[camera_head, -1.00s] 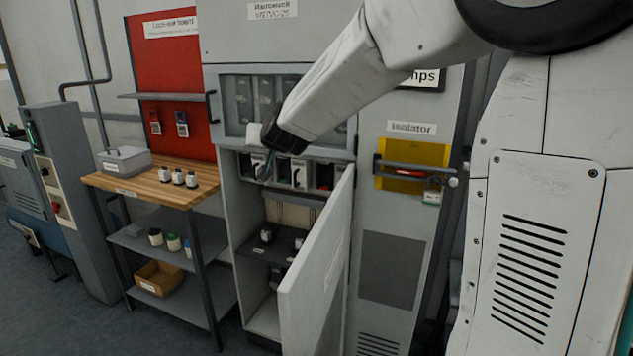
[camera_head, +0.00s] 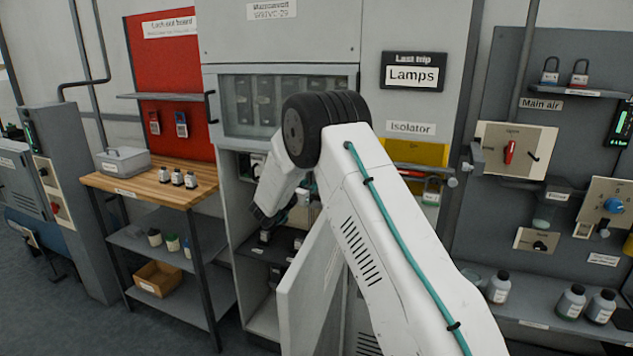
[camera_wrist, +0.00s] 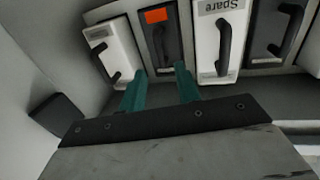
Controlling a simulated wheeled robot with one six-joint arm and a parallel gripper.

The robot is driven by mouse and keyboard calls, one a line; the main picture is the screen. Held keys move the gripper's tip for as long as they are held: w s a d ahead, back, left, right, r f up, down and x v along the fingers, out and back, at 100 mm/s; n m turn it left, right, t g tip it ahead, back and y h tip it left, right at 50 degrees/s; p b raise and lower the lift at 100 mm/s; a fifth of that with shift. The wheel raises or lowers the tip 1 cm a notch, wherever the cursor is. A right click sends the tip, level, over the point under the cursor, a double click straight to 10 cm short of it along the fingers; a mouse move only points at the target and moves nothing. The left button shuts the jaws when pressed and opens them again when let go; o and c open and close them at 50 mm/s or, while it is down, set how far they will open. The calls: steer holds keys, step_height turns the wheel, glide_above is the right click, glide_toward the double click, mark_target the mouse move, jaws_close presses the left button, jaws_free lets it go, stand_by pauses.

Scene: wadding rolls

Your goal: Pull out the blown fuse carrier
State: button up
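In the wrist view a row of fuse carriers with upright handles runs along the top. One dark carrier (camera_wrist: 173,42) bears an orange tag; no lettering on it is readable. A white carrier marked "Spare" (camera_wrist: 207,45), upside down, stands to its right, and a plain white carrier (camera_wrist: 97,37) to its left. My gripper (camera_wrist: 160,72) is open, its two teal fingers apart and empty. The fingertips point at the tagged carrier, one near each side of its handle's lower end; contact cannot be told. In the head view my arm hides most of the row and the fingertips.
The cabinet door (camera_head: 308,285) hangs open below my arm. Inside, a shelf (camera_head: 262,250) holds dark items. A wooden-topped bench (camera_head: 145,180) with small bottles stands at left. The isolator panel (camera_head: 411,129) and a board with controls (camera_head: 512,152) are at right.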

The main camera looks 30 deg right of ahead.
steer(key=x, duration=0.5)
steer(key=shift+c, duration=0.3)
jaws_close()
steer(key=v, duration=0.4)
steer(key=shift+s+f, duration=0.1)
steer(key=shift+s, duration=0.2)
steer(key=shift+o, duration=0.3)
jaws_free()
steer(key=shift+a, duration=0.15)
steer(key=v, duration=0.7)
steer(key=shift+s, duration=0.25)
